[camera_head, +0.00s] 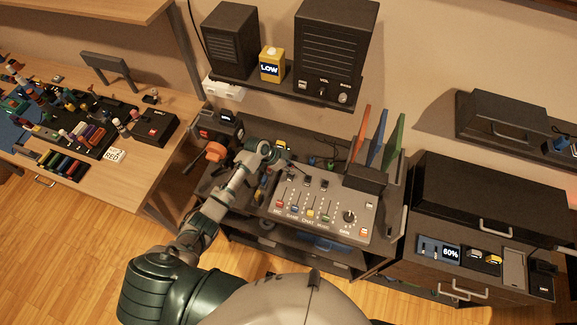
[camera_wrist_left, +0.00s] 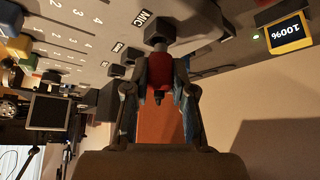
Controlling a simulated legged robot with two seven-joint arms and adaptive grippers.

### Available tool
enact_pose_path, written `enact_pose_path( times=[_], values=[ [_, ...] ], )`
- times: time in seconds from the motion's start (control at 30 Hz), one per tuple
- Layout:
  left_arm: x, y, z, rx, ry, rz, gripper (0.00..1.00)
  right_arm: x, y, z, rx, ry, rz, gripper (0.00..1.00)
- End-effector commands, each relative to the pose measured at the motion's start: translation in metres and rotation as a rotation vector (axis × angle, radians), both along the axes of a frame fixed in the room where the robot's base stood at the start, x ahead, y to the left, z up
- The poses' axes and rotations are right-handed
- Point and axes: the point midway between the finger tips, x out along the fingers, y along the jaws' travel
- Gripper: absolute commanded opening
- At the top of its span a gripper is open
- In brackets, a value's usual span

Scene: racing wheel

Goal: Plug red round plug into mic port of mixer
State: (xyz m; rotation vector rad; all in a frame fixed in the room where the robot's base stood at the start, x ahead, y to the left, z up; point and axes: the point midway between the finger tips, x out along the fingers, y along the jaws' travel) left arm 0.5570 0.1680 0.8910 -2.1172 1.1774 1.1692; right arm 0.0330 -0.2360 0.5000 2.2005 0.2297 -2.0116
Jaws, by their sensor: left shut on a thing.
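The mixer (camera_head: 322,208) is a grey panel with sliders, knobs and dark sockets along its far edge. My left gripper (camera_head: 277,160) is over its far left corner. In the left wrist view, my left gripper (camera_wrist_left: 162,68) is shut on the red plug (camera_wrist_left: 159,74). The plug's grey end points at a dark square socket (camera_wrist_left: 158,27) beside the MIC label (camera_wrist_left: 146,18). The end overlaps the socket in this view; I cannot tell whether it is inserted. The plug is too small to make out in the head view. My right gripper is not in view.
Red, blue and green upright panels (camera_head: 379,140) stand behind the mixer at right. Two black speakers (camera_head: 335,50) are on a shelf above. A yellow LOW box (camera_head: 270,65) sits between them. A cluttered desk (camera_head: 100,185) is at left, a dark cabinet (camera_head: 490,210) at right.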

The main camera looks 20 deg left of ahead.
Motion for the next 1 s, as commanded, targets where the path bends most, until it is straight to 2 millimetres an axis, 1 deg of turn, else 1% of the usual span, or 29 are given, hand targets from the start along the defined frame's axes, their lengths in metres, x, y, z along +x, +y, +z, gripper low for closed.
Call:
enact_pose_path(
  times=[0.2,0.37,0.57,0.8,1.0],
  values=[
    [0.000,0.002,-0.007,-0.002,0.001,0.000,0.00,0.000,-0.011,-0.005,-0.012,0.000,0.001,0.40],
    [0.000,0.003,-0.010,-0.002,0.000,0.000,0.00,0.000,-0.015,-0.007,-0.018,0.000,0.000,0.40],
    [0.000,0.003,-0.006,0.000,0.000,0.001,0.00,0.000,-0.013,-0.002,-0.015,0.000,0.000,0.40],
    [0.000,0.003,0.002,0.000,0.000,0.001,0.00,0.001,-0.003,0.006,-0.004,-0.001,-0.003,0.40],
    [0.000,0.002,0.002,-0.001,0.000,0.001,0.00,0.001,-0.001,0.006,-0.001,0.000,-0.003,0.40]
  ],
)
